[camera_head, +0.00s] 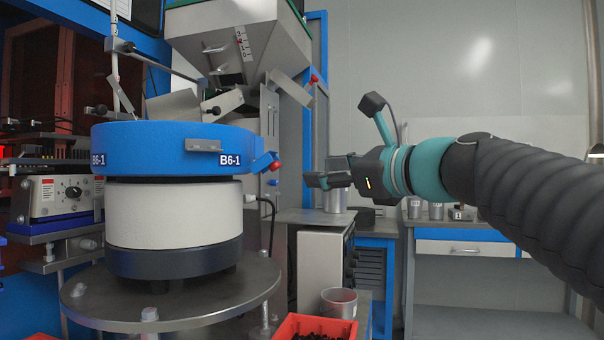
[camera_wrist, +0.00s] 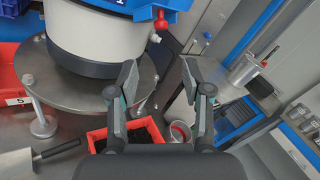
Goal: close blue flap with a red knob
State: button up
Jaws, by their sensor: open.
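The blue flap (camera_head: 264,162) juts out from the right side of the blue bowl rim marked B6-1. Its red knob (camera_head: 275,166) sits at the outer end. In the wrist view the red knob (camera_wrist: 161,24) shows at the top centre, with the blue flap (camera_wrist: 144,14) beside it. My gripper (camera_head: 322,180) is to the right of the knob and slightly lower in the head view, with a gap between them. In the wrist view my gripper (camera_wrist: 158,82) has its fingers spread and nothing between them.
The blue bowl (camera_head: 165,137) stands on a white drum above a round metal plate (camera_head: 190,308). A hopper (camera_head: 240,40) hangs above, with another red knob (camera_head: 314,79) nearby. Open air separates gripper and bowl.

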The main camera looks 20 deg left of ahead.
aim_at(279, 167)
jog(key=x, duration=0.4)
jog(key=p+x, duration=0.1)
jog(key=x, duration=0.4)
jog(key=p+x, duration=0.1)
jog(key=x, duration=0.4)
jog(key=shift+r, duration=0.3)
grip_shut()
